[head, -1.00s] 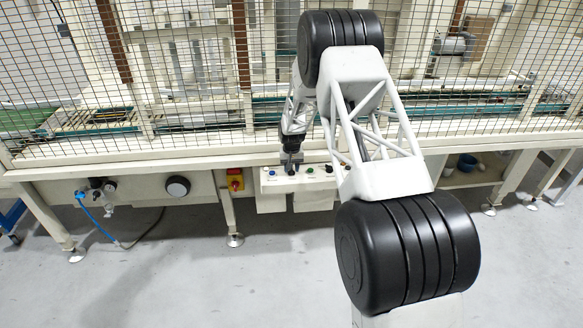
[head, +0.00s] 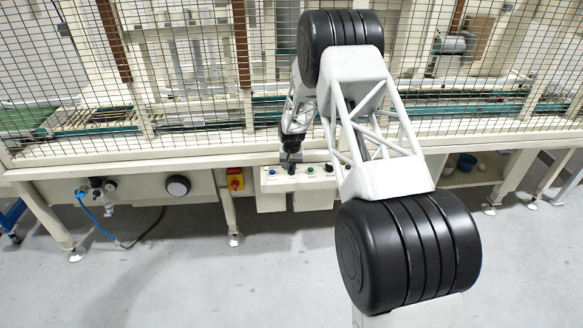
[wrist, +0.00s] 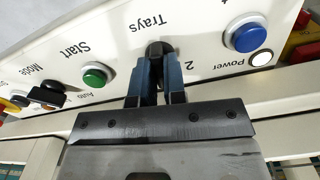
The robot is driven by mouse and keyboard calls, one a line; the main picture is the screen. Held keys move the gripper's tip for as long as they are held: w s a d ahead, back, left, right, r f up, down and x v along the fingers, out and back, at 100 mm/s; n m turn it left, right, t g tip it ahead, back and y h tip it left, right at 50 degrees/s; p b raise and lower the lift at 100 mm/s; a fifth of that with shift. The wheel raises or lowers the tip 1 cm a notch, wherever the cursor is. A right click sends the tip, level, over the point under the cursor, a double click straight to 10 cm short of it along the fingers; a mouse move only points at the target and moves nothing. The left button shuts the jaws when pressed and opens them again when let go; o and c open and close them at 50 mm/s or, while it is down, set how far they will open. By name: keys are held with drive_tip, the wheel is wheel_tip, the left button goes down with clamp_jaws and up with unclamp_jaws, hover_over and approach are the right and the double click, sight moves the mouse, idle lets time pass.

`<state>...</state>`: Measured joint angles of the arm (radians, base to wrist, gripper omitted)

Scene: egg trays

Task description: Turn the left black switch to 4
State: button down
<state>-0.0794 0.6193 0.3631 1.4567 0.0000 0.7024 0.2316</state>
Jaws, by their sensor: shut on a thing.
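The left black switch (wrist: 157,47) is a dark knob on the sloped control panel (wrist: 207,22), below the word "Trays" as it reads on the panel. My gripper (wrist: 155,72) has its two blue-grey fingers shut on this knob, one on each side. In the wrist view the number "2" shows just right of the fingers; a "4" is not visible. The fingers hide much of the knob, so its pointing direction cannot be told. In the head view my gripper (head: 291,158) is small, at the panel left of my arm.
A blue button (wrist: 245,33) and a white Power lamp (wrist: 261,60) lie on one side of the knob, a green Start button (wrist: 96,75) on the other. Beyond Start is another black switch (wrist: 47,94), labelled Mode. A wire mesh fence (head: 190,80) rises behind the panel.

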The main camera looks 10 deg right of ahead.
drive_tip(key=m, duration=0.3)
drive_tip(key=shift+m, duration=2.1)
drive_tip(key=c, duration=1.2)
unclamp_jaws()
drive_tip(key=shift+r, duration=0.1)
drive_tip(key=shift+r, duration=2.4)
